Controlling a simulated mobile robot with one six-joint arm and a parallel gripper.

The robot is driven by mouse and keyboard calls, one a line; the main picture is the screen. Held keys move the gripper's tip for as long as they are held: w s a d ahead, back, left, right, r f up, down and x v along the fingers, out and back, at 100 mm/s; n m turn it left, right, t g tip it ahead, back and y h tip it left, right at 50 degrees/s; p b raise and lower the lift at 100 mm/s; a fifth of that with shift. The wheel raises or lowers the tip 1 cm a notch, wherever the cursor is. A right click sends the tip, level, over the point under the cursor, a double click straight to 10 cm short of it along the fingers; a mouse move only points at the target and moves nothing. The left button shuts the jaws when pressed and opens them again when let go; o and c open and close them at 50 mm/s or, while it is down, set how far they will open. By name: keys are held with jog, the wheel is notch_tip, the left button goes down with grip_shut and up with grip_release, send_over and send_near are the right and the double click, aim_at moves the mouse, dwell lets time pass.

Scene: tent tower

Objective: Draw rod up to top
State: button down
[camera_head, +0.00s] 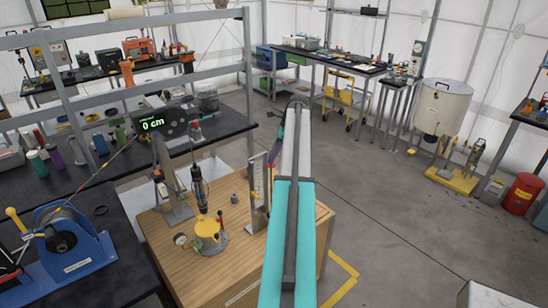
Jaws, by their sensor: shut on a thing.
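A dark, slim upright body (199,187), which looks like the rod, stands above a yellow-topped vessel (208,232) on the wooden table. I cannot tell whether the two touch. A black readout (154,123) above it shows "0 cm" in green. A blue winch (66,236) with a yellow-knobbed handle sits on the dark bench at left, and a thin line rises from it toward the readout. My arm rises through the middle of the picture and bends at the top.
The wooden table (170,262) also holds a grey metal stand (173,188), a small gauge (181,240) and an upright scale plate (258,190) close beside my arm. A black bench (90,170) with bottles lies behind. The grey floor at right is open.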

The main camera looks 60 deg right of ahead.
jog(key=c, duration=2)
grip_release()
jog(key=shift+r, duration=0.3)
jog(key=shift+o, duration=0.4)
jog(key=shift+a+r, duration=0.1)
jog(key=b+v, duration=0.5)
jog(key=v, duration=0.8)
jog(key=shift+s+r, duration=0.25)
jog(key=shift+r, duration=0.05)
